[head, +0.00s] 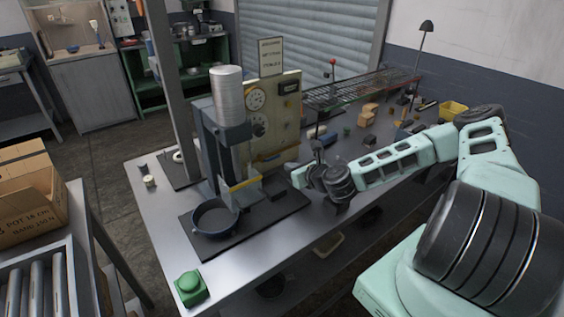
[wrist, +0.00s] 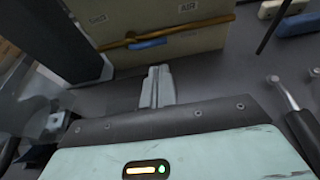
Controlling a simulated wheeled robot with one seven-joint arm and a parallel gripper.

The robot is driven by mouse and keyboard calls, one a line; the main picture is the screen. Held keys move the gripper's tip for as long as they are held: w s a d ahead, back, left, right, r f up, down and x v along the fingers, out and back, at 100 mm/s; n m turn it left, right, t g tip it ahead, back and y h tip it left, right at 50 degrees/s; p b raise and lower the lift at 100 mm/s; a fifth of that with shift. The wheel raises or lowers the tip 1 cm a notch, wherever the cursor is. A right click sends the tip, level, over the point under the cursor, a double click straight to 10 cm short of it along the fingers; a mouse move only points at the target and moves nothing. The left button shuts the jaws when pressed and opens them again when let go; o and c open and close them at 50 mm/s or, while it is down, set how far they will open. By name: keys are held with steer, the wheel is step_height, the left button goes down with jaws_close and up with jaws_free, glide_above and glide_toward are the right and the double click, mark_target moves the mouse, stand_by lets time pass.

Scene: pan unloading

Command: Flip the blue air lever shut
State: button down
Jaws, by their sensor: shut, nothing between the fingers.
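In the wrist view a blue lever (wrist: 147,43) sits on a brass pipe (wrist: 195,27) that runs across the front of a beige box. The lever lies nearly along the pipe, slightly tilted. An AIR label (wrist: 187,7) is on the box above and to its right. My gripper (wrist: 157,72) is shut and empty, its fingertips just below the lever in the picture, with a visible gap. In the head view my gripper is beside the base of the beige gauge panel (head: 289,106); I cannot make out the blue lever there.
A press with a silver cylinder (head: 227,95) stands left of the panel, with a dark pan (head: 215,218) at its foot. A green button (head: 190,287) is at the bench's front corner. In the wrist view, a blue-and-white part (wrist: 298,24) and a metal-ended tool (wrist: 284,92) lie right.

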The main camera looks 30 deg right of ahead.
mark_target(272, 158)
steer(key=shift+p+x, duration=0.7)
steer(key=shift+x, duration=2)
steer(key=shift+w, duration=0.1)
steer(key=shift+r, duration=0.15)
